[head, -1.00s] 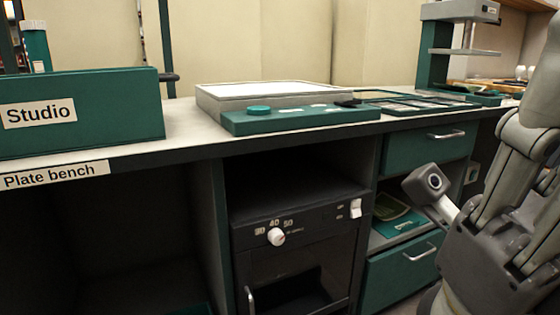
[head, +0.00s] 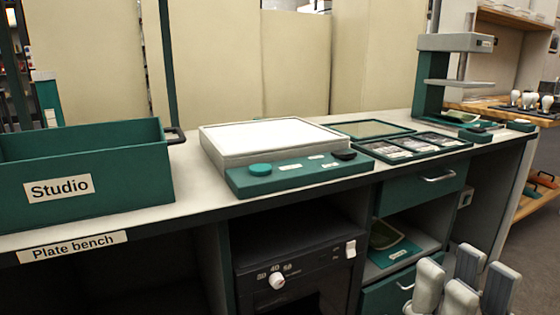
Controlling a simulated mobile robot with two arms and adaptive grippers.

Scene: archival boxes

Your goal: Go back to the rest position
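My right gripper (head: 465,285) shows at the bottom right corner, beside the bench's front. Several upright light and dark grey finger parts show, and its lower part is cut off by the frame edge. I see nothing held, but I cannot tell how far apart its fingertips are. My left gripper is out of view.
The plate bench (head: 330,205) runs across the view. On it are an open green Studio box (head: 130,180), a light panel (head: 215,147) with a green control strip, a tray of plates (head: 385,155) and a green stand (head: 430,95). Floor (head: 515,225) shows at right.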

